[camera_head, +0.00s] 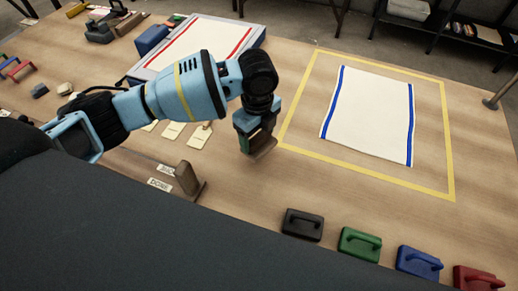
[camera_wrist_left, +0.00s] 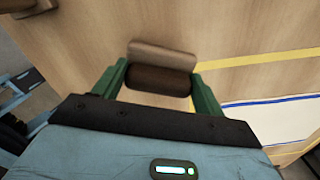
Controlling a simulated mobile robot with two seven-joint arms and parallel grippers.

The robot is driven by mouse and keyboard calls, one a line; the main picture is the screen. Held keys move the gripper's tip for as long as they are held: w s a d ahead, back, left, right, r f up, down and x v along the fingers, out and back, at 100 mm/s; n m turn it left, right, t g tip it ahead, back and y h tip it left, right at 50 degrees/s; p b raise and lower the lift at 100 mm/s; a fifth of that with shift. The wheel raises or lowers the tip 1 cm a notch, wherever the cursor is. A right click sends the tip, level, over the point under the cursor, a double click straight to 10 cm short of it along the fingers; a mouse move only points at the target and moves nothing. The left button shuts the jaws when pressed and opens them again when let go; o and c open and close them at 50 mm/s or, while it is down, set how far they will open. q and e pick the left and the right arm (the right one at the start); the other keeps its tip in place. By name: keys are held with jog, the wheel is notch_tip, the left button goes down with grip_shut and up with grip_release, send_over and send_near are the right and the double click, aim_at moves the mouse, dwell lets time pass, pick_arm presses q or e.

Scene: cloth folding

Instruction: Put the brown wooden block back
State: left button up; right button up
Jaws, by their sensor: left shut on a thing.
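My left gripper (camera_head: 254,136) is shut on a brown wooden block (camera_head: 263,150) over the wooden table, just left of the yellow-taped area. In the left wrist view, the block (camera_wrist_left: 160,80) lies between the two green fingers; it has a pale flat part and a darker rounded part. I cannot tell whether it touches the table. My right gripper is not in view.
A white cloth with blue stripes (camera_head: 370,115) lies inside the yellow tape (camera_head: 449,150). Black (camera_head: 302,225), green (camera_head: 360,244), blue (camera_head: 419,263) and red handled blocks line the front edge. A red-striped cloth (camera_head: 200,40) lies at the back. Small cards lie under my left arm.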

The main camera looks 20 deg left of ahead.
aim_at(260, 150)
pick_arm(q)
jog(key=shift+s+d+f, duration=0.1)
jog(key=shift+s+d, duration=0.25)
jog(key=shift+s, duration=0.15)
jog(key=shift+s+d, duration=0.2)
jog(key=shift+s, duration=0.05)
jog(key=shift+s+d+f, duration=0.1)
jog(key=shift+s+f, duration=0.05)
jog(key=shift+f, duration=0.75)
jog(key=shift+s+d+f, duration=0.1)
jog(key=shift+f, duration=0.8)
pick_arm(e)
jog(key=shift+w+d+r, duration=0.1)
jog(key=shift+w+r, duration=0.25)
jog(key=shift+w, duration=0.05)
pick_arm(q)
jog(key=shift+f, duration=0.1)
jog(key=o, duration=1)
jog(key=shift+c, duration=0.2)
notch_tip(260, 150, up, 11)
jog(key=shift+f+p, duration=0.2)
jog(key=shift+p, duration=0.4)
jog(key=shift+r, duration=0.8)
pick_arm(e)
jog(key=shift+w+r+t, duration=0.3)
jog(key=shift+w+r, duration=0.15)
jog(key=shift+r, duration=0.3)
